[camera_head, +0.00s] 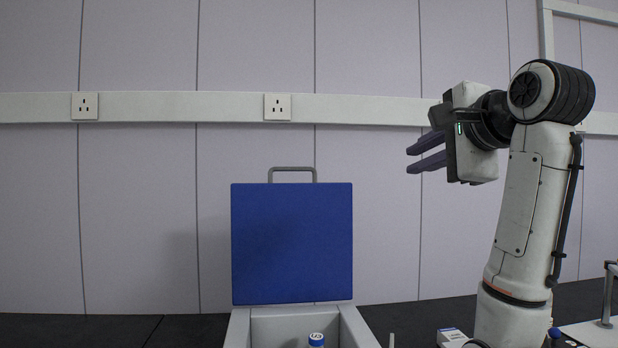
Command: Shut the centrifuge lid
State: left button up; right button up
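The centrifuge lid (292,243) is a square blue panel standing upright, open, at the back of the centrifuge. A grey handle (293,170) sticks up from its top edge. The light grey centrifuge body (358,327) shows only in part at the bottom edge. My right gripper (414,160) is up to the right of the lid, clear of it, at a height above the lid's top edge. Its two dark fingers point left with an empty gap between them. My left gripper is not in view.
A small white box (450,336) is on the dark bench (190,330) beside my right arm. A metal-handled object (608,295) is at the far right. A panelled wall stands behind.

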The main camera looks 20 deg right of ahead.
aim_at(291, 242)
jog(key=k, duration=0.55)
jog(key=z, duration=1.45)
jog(key=i, duration=0.7)
jog(key=u, duration=2.2)
jog(key=i, duration=0.5)
jog(key=z, duration=0.15)
